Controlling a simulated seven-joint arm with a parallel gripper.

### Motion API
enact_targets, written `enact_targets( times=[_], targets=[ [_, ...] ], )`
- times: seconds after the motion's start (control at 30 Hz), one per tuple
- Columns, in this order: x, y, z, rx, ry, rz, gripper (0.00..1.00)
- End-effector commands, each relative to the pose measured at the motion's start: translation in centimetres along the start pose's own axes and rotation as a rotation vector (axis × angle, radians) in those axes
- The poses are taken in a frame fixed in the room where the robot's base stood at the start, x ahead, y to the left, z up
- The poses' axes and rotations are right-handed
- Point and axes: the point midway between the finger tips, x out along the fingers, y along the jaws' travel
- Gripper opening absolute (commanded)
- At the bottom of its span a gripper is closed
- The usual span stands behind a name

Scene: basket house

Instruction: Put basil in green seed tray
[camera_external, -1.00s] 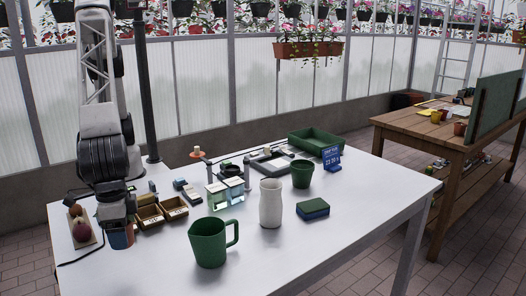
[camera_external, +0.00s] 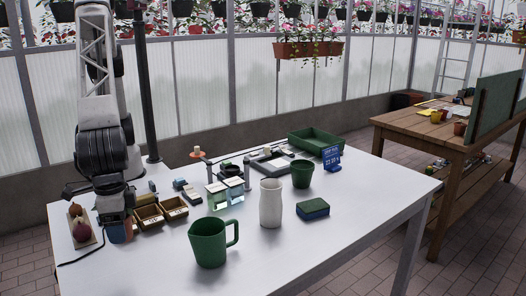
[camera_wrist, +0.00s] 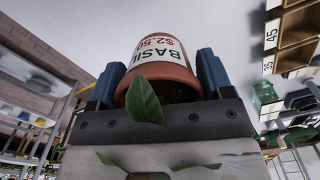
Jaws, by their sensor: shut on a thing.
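My gripper (camera_wrist: 158,78) is shut on the basil (camera_wrist: 162,45), a terracotta pot with a white label reading "BASIL $2.50". The blue fingers are on either side of the pot, and a green leaf shows in front of it in the wrist view. In the external view, my gripper (camera_external: 118,231) is low at the table's left side, with the pot mostly hidden by the fingers. The green seed tray (camera_external: 318,143), a shallow rectangular tray, lies at the table's far right, well apart from my gripper.
Wooden boxes (camera_external: 160,214) stand just right of my gripper, and a board with round items (camera_external: 82,229) is to its left.

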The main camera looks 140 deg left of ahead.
Motion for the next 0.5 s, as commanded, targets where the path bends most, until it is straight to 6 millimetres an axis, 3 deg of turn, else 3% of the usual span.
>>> enact_targets(
  times=[0.23,0.5],
  targets=[
    [-4.6,0.0,0.0,0.0,0.0,0.004,0.46],
    [-4.2,-0.4,-5.2,-0.094,0.0,0.001,0.46]
  ],
)
